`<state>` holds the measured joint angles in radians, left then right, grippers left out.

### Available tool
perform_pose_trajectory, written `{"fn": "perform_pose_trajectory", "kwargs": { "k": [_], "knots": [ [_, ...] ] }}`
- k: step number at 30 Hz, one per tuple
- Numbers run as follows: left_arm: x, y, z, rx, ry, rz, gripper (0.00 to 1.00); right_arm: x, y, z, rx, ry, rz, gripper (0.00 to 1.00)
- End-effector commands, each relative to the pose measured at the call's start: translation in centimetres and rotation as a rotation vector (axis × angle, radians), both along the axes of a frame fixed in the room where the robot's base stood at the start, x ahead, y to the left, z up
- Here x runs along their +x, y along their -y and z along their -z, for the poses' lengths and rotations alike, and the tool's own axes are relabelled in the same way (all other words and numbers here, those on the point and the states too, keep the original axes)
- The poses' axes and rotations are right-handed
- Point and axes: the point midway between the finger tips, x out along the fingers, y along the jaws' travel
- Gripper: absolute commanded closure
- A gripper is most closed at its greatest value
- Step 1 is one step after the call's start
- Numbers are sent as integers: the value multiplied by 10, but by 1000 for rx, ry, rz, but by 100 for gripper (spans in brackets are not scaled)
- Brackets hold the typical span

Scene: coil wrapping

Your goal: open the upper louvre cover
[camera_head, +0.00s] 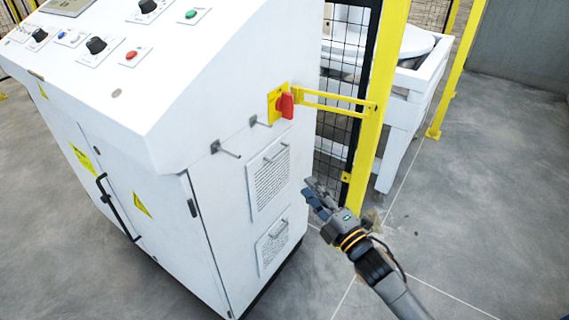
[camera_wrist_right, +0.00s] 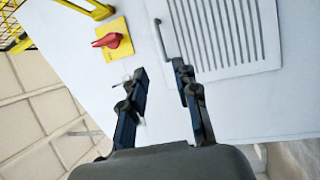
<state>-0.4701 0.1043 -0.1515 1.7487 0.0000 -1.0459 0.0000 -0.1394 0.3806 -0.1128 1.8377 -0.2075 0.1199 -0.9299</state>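The upper louvre cover (camera_head: 270,180) is a white slatted panel on the side of the white control cabinet. It looks flush with the cabinet wall. Its grey bar handle (camera_head: 276,152) is near its top edge. In the right wrist view the cover (camera_wrist_right: 225,64) fills the upper right, with the handle (camera_wrist_right: 160,38) along its left edge. My right gripper (camera_head: 312,191) is just right of the cover in the head view. In the wrist view its two fingers (camera_wrist_right: 160,74) are apart and empty, with the handle beyond the tips. My left gripper is out of view.
A lower louvre cover (camera_head: 272,247) has its own handle. A red switch on a yellow plate (camera_head: 272,103) and two grey pegs (camera_head: 226,150) are above the upper cover. A yellow post (camera_head: 379,100) and mesh fence stand behind my right gripper. Open floor lies to the right.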

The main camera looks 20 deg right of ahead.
Motion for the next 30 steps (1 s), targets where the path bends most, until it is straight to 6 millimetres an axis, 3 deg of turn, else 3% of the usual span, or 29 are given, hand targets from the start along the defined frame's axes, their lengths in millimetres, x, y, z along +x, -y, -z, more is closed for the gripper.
{"fn": "perform_pose_trajectory", "kwargs": {
  "k": [18, 24, 30],
  "knots": [
    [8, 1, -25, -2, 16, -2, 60, 106, -28, -18, 5, -3, 1, 69],
    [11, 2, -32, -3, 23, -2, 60, 120, -32, -20, 4, -5, 1, 69],
    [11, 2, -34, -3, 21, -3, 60, 122, -33, -20, 4, -5, 1, 69]
  ]
}}
